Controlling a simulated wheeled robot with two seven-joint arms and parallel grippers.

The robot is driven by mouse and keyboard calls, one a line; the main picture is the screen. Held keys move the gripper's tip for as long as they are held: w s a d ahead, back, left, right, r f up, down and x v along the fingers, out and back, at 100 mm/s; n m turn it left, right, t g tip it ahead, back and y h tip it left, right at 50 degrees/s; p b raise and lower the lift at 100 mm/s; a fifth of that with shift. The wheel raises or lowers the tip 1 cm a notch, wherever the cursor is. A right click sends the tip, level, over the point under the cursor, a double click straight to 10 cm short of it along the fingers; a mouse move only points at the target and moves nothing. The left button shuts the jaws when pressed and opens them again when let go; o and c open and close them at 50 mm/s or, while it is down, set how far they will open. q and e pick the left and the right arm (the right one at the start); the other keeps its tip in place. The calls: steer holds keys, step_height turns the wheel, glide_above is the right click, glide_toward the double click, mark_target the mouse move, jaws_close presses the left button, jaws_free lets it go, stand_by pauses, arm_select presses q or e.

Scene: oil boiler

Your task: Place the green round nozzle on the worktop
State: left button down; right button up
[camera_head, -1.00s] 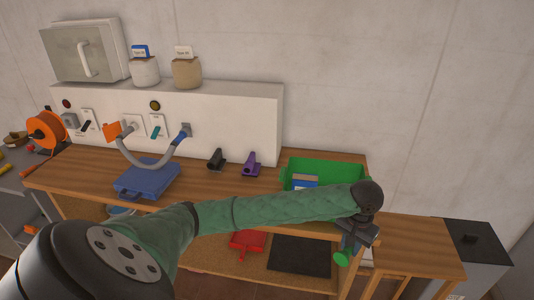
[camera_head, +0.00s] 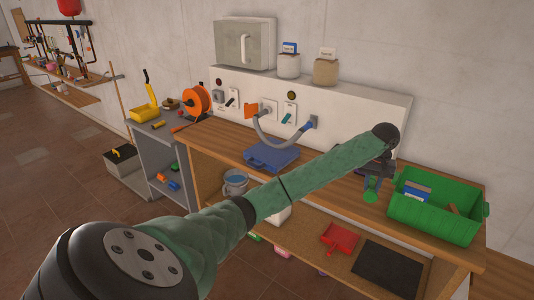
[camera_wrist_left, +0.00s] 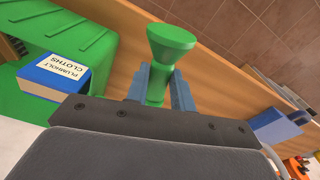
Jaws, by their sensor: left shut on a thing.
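The green round nozzle (camera_head: 370,197) is held in my left gripper (camera_head: 376,182), which is shut on it. In the left wrist view the nozzle (camera_wrist_left: 170,42) sticks out between the two fingers (camera_wrist_left: 160,88), with its flared round end outward. In the head view, gripper and nozzle appear over the front part of the wooden worktop (camera_head: 228,138), just left of the green crate. I cannot tell the exact gap between nozzle and worktop. My left arm hides part of the worktop behind it. My right gripper is out of view.
The green crate (camera_head: 436,223) holds a blue box (camera_head: 415,195). A blue case (camera_head: 272,156) lies further left on the worktop. A white panel (camera_head: 365,125) with a grey hose (camera_head: 283,143) stands behind. A red dustpan (camera_head: 340,238) and black mat (camera_head: 387,268) lie on the lower shelf.

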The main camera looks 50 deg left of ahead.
arm_select(q)
steer(key=w+a+r+n, duration=0.2)
steer(key=w+a, duration=0.2)
steer(key=a, duration=0.1)
steer(key=s+a+f+p, duration=0.1)
steer(key=a+f, duration=0.1)
steer(key=a, duration=0.1)
steer(key=a+f+p, duration=0.2)
steer(key=a, duration=0.2)
steer(key=s+a+f+p, duration=0.1)
steer(key=a+f, duration=0.1)
steer(key=a, duration=0.2)
steer(key=shift+s+f+p, duration=0.25)
steer(key=shift+s+p, duration=0.05)
steer(key=shift+a+f, duration=0.15)
steer(key=shift+f, duration=0.1)
steer(key=shift+s+f+p, duration=0.1)
steer(key=shift+f+p, duration=0.9)
steer(key=shift+f, duration=0.95)
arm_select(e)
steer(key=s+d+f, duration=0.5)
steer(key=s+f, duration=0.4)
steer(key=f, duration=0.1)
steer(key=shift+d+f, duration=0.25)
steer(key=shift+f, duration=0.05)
arm_select(q)
steer(key=shift+f, duration=0.1)
